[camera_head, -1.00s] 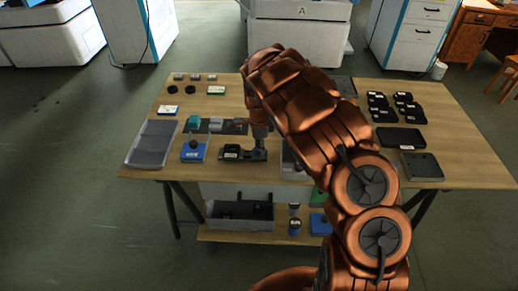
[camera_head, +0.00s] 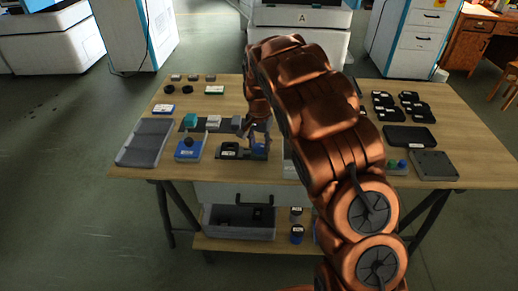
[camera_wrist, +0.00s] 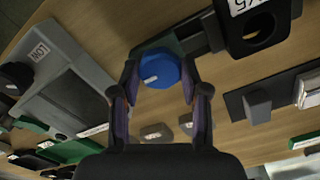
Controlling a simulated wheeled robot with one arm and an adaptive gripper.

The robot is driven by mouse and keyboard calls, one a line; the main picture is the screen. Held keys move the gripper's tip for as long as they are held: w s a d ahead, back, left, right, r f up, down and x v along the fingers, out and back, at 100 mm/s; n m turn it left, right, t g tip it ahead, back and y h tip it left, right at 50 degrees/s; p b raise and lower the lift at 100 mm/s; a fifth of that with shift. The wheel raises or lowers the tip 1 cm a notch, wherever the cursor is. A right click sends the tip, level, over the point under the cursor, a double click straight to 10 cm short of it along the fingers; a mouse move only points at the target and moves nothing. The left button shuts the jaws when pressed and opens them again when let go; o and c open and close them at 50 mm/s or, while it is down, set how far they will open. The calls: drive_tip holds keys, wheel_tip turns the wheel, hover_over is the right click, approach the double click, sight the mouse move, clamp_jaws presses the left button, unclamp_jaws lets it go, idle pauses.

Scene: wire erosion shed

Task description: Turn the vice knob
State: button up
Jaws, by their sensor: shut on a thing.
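The blue vice knob (camera_wrist: 160,70), with a white mark on its face, sits between the two fingers of my gripper (camera_wrist: 159,85) in the wrist view. My gripper is shut on it, one finger on each side. The dark vice (camera_wrist: 268,28) lies beyond the knob at the upper right, with a white label and a round opening. In the head view the vice (camera_head: 228,150) stands near the table's front edge, and my gripper (camera_head: 258,147) is at its right end. The knob is hard to make out there.
A blue block with a dark ball (camera_head: 189,148) stands left of the vice. A grey tray (camera_head: 146,142) lies farther left on the wooden table (camera_head: 140,172). Dark parts (camera_head: 402,105) lie at the right. My arm hides the table's middle. A grey bin (camera_head: 238,231) stands on the lower shelf.

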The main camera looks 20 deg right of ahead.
drive_tip(key=n+b, duration=0.2)
drive_tip(key=n, duration=0.2)
drive_tip(key=shift+a+f+n, duration=0.1)
drive_tip(key=shift+f+n, duration=0.05)
drive_tip(key=shift+n, duration=0.25)
drive_tip(key=n+b, duration=0.2)
drive_tip(key=n, duration=0.2)
drive_tip(key=n+b, duration=0.1)
drive_tip(key=n, duration=0.4)
drive_tip(key=shift+r+n, duration=0.2)
drive_tip(key=shift+n, duration=2)
drive_tip(key=o, duration=1.1)
drive_tip(key=shift+o, duration=0.2)
